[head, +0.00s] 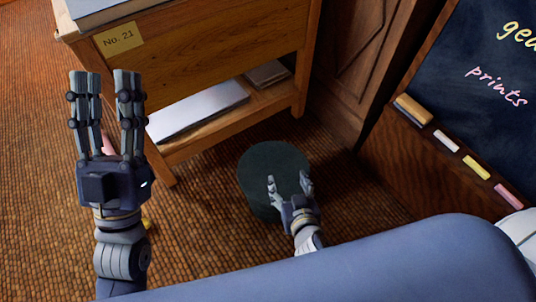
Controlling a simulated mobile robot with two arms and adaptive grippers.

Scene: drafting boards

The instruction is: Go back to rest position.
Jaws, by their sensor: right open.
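My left gripper (106,76) is upright at the left, in front of the wooden cabinet and the floor. Its two fingers stand apart with a clear gap, so it is open, and no object shows gripped at its tips. My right gripper (289,180) is lower and near the middle, over the front part of a dark green round bin or stool (270,155). Its fingers are spread and empty. I cannot tell whether it touches the round thing.
The wooden cabinet (215,65), labelled No. 21, has papers (198,110) on its low shelf. A chalkboard (475,60) stands right, its ledge holding an eraser (413,109) and chalks (476,167). A pink bit (107,145) shows behind my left gripper.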

